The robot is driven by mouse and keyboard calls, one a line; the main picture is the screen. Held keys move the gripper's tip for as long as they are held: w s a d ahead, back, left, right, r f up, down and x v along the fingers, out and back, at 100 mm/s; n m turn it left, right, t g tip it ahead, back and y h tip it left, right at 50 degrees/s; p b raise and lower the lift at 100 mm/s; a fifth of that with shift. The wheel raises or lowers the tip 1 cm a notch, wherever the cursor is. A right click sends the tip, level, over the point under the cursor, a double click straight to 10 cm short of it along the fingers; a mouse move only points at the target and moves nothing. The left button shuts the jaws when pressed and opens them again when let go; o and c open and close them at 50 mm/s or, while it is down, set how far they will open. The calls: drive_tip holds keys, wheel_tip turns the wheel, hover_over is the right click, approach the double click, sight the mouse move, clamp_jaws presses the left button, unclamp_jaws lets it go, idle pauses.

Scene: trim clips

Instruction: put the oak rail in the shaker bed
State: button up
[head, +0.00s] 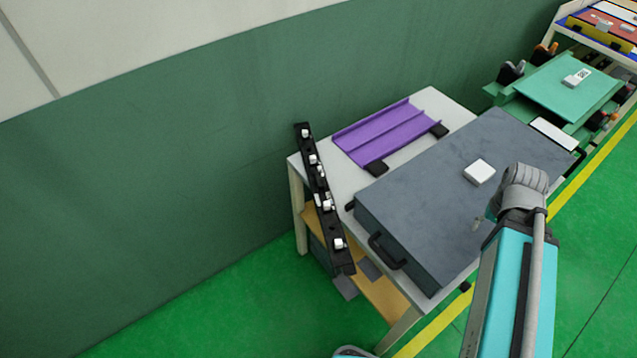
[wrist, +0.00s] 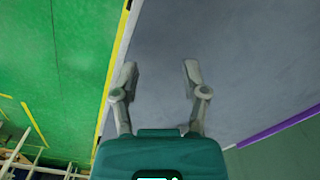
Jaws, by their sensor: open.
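My gripper (wrist: 160,73) is open and empty in the wrist view, its two fingers apart over a plain grey surface. In the head view my arm reaches over the right part of a large grey case (head: 430,215) with dark handles, and the fingers are mostly hidden. A purple ridged tray (head: 385,132) lies on the table behind the case; its edge also shows in the wrist view (wrist: 275,128). No piece is clearly an oak rail, and I cannot tell which thing is the shaker bed.
A black strip with several white clips (head: 323,195) stands slanted at the left end of the white table (head: 440,104). A small white box (head: 479,172) sits on the case. A green bench (head: 560,90) stands at the back right. The green wall runs behind.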

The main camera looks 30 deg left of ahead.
drive_tip(key=shift+o, duration=0.7)
drive_tip(key=shift+w+a, duration=0.3)
drive_tip(key=shift+a, duration=0.15)
drive_tip(key=shift+n, duration=0.9)
drive_tip(key=w+a, duration=0.1)
drive_tip(key=a, duration=0.1)
drive_tip(key=w+a, duration=0.2)
drive_tip(key=a, duration=0.1)
drive_tip(key=w+a, duration=0.1)
drive_tip(key=a, duration=0.2)
drive_tip(key=shift+w+r, duration=0.15)
drive_tip(key=shift+r, duration=0.05)
drive_tip(key=w+a, duration=0.1)
drive_tip(key=a, duration=0.3)
drive_tip(key=w+a+n, duration=0.1)
drive_tip(key=a, duration=0.4)
drive_tip(key=a+n+p, duration=0.1)
drive_tip(key=a, duration=0.4)
drive_tip(key=shift+w+a+r, duration=0.2)
drive_tip(key=shift+w+a, duration=0.05)
drive_tip(key=shift+w, duration=0.15)
drive_tip(key=a+n, duration=0.2)
drive_tip(key=a, duration=1)
drive_tip(key=n, duration=0.2)
hover_over(318, 179)
drive_tip(key=shift+r, duration=0.35)
drive_tip(key=shift+f, duration=0.1)
wheel_tip(318, 179, down, 8)
drive_tip(key=b, duration=0.8)
drive_tip(key=shift+f, duration=0.25)
